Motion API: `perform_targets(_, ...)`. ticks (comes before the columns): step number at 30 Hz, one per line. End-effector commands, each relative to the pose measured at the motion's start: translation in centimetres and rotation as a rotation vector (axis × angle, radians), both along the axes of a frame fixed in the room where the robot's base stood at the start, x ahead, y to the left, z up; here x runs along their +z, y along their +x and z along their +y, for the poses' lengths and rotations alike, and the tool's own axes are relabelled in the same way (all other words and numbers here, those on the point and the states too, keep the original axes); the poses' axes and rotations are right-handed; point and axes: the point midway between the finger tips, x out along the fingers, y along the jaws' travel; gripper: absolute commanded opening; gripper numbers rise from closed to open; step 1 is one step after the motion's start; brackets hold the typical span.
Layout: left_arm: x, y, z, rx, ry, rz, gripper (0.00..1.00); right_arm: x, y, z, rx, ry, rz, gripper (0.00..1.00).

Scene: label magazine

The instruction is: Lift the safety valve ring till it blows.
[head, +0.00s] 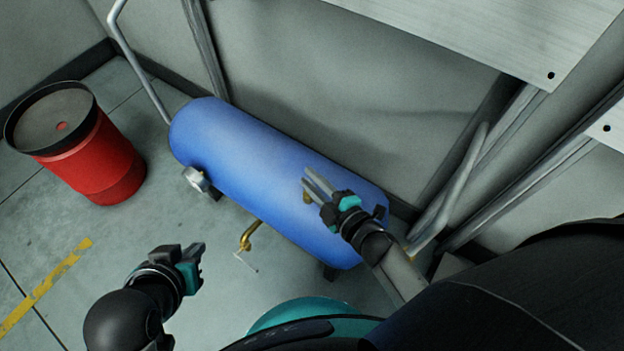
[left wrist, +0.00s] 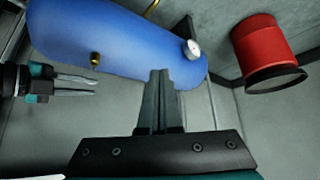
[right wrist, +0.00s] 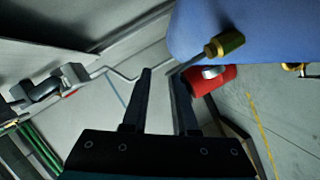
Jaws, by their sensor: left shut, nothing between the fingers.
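The blue tank (head: 250,165) lies along the wall. Its small brass safety valve (head: 307,196) sticks out near the right end, beside my right gripper (head: 314,182). In the right wrist view the valve (right wrist: 224,44) is up and right of the fingertips. A thin grey piece (right wrist: 187,64) runs from it towards the right finger; it may be the ring, seen edge-on, and I cannot tell whether it touches. The right gripper's fingers are apart with nothing seen between them. My left gripper (head: 196,255) is shut and empty, well away from the valve, which also shows in the left wrist view (left wrist: 95,60).
A pressure gauge (head: 196,180) and a brass cock with a thin handle (head: 247,238) stick out of the tank's front. A red drum (head: 95,155) stands at the left. A metal panel (head: 500,35) hangs at upper right. The floor at lower left is clear.

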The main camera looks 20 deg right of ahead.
Motion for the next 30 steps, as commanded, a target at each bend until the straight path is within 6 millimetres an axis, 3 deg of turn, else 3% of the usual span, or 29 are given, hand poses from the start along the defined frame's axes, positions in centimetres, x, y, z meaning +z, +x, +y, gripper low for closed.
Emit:
perform_targets(3,0.0,0.0,0.0,0.0,0.0,0.0,0.0,0.1,0.1,0.0,0.001,0.001,-0.003,0.37)
perform_targets(14,0.0,-0.3,0.1,0.001,0.005,0.016,0.0,0.1,-0.4,-0.1,0.001,0.001,0.001,0.37)
perform_targets(22,0.8,-1.8,2.0,0.033,0.057,0.137,0.0,0.7,-2.4,-0.8,0.0,0.001,0.0,0.37)
perform_targets(26,0.2,-2.6,2.7,0.047,0.082,0.213,0.0,1.3,-4.9,-1.6,-0.001,0.0,0.003,0.37)
perform_targets(30,-1.1,-2.5,2.7,0.046,0.084,0.23,0.0,1.6,-6.1,-2.1,0.001,0.0,0.0,0.37)
